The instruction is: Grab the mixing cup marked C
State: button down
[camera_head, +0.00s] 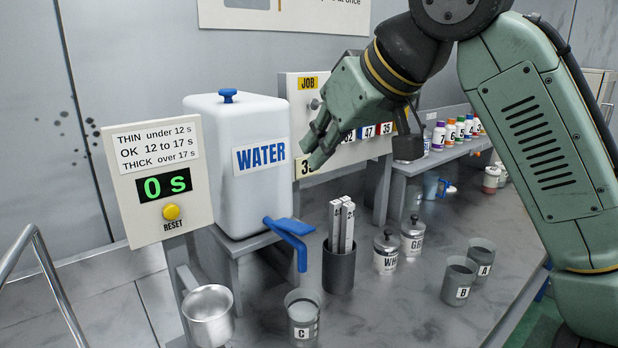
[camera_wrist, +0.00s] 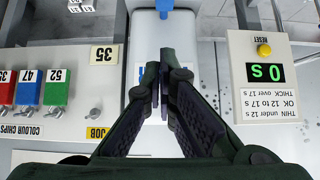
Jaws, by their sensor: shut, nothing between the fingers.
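The mixing cup marked C (camera_head: 303,318) stands upright on the grey bench at the bottom of the head view, below the blue tap of the water tank (camera_head: 240,170). It is a translucent grey cup with a white label. My gripper (camera_head: 312,158) is in the air in front of the tank's right side, above and well apart from cup C. In the wrist view my gripper (camera_wrist: 160,85) has its dark fingers together and empty, over the white tank. Cup C does not show in the wrist view.
Cups B (camera_head: 459,281) and A (camera_head: 481,260) stand to the right. A dark holder with white sticks (camera_head: 338,266), lidded metal pots (camera_head: 386,252) and the blue tap (camera_head: 288,235) stand near cup C. A metal cup (camera_head: 208,314) is at its left, under the timer (camera_head: 160,185).

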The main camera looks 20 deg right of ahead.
aim_at(303, 304)
jog(key=k+l, duration=0.3)
jog(key=k, duration=0.15)
jog(key=k+l, duration=0.25)
jog(key=k, duration=0.2)
